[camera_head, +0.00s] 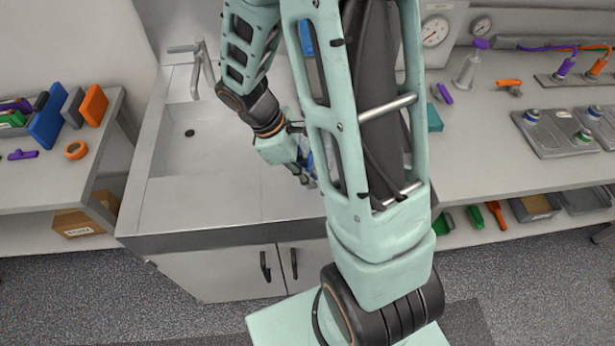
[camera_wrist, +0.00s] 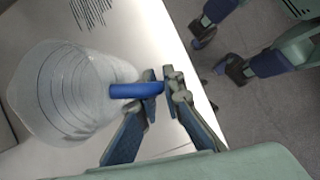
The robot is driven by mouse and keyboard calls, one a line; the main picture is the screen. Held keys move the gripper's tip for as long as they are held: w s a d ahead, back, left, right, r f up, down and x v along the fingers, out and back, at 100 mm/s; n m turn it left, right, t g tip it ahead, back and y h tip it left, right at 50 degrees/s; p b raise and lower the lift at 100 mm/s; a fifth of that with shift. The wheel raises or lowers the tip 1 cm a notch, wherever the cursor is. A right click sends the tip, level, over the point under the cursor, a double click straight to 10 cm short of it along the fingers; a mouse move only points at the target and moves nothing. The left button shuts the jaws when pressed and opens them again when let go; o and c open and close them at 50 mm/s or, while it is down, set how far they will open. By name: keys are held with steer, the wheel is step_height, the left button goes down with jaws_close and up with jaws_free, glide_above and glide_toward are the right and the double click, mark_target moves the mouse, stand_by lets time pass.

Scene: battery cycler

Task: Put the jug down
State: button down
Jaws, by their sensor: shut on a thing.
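The jug (camera_wrist: 60,95) is a clear, ribbed vessel on the left of the wrist view, with a blue handle (camera_wrist: 128,91) pointing toward my gripper. My gripper (camera_wrist: 163,82) is shut on that handle. A pale worktop (camera_wrist: 150,30) lies beneath the jug; I cannot tell whether its base touches it. In the head view my gripper (camera_head: 305,168) is over the right part of the sink counter (camera_head: 225,200), partly behind my arm. The jug is mostly hidden there.
The sink basin (camera_head: 195,140) with its tap (camera_head: 205,70) is left of my gripper. The right bench (camera_head: 490,150) carries a purple-topped bottle (camera_head: 468,65) and battery trays (camera_head: 560,135). The left bench (camera_head: 50,185) holds coloured blocks and an orange ring (camera_head: 76,150).

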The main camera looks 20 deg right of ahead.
steer(key=shift+w+d+f, duration=0.1)
steer(key=shift+d+f, duration=0.05)
steer(key=shift+f, duration=1.6)
steer(key=shift+f+b, duration=0.2)
steer(key=shift+b, duration=0.1)
steer(key=c, duration=2.1)
jaws_free()
steer(key=shift+r, duration=0.1)
steer(key=v, duration=1.2)
steer(key=shift+r, duration=0.15)
